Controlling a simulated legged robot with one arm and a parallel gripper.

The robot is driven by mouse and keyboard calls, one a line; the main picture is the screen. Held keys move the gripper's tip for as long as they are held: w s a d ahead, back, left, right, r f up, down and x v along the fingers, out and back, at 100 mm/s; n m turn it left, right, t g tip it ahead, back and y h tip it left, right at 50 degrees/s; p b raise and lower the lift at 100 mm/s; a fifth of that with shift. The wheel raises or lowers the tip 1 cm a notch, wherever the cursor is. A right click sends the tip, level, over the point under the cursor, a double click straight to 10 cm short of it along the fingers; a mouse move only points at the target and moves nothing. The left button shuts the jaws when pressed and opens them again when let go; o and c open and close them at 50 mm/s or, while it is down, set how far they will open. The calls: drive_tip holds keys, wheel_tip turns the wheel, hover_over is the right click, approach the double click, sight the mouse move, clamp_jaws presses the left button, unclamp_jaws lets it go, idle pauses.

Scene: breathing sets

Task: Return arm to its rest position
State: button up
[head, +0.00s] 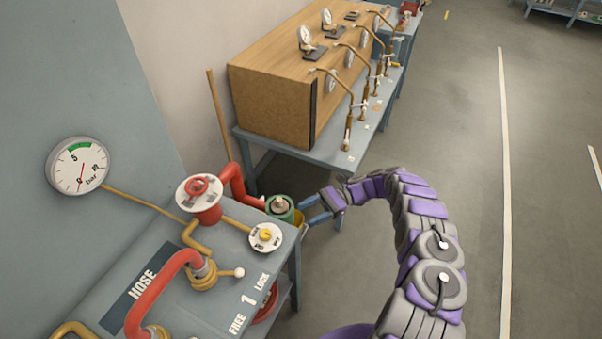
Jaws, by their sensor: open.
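My purple and grey arm rises from the bottom of the head view and bends over to the left. My gripper (309,208) is at its end, with blue-grey fingers pointing left and down. It is open, beside a green round fitting (281,207) at the right edge of the hose bench (200,260). A yellow part (298,219) shows just behind the fingertips. I cannot tell whether the fingers touch the fitting.
The hose bench carries red hoses (160,280), a red valve (201,200) and a round dial (266,237). A wall gauge (78,164) hangs at left. Behind stands a table (330,150) with a wooden cabinet (270,85) and brass pipes. Floor (450,120) to the right is clear.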

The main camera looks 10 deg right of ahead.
drive_tip(key=s+a+r+n+h, duration=0.1)
drive_tip(key=s+r+n+h, duration=0.2)
drive_tip(key=s+r+h, duration=0.6)
drive_tip(key=s+r+n+h, duration=0.3)
drive_tip(key=s+r, duration=0.2)
drive_tip(key=r, duration=0.8)
drive_tip(key=s+r+n+t+h, duration=0.1)
drive_tip(key=s+r+n+h, duration=0.1)
drive_tip(key=s, duration=0.9)
drive_tip(key=s+r+n+t+h, duration=0.2)
drive_tip(key=s+n, duration=0.4)
drive_tip(key=s, duration=0.5)
drive_tip(key=shift+s+a+r+n+h, duration=0.15)
drive_tip(key=shift+s+r+n+h, duration=0.15)
drive_tip(key=shift+r+h, duration=0.45)
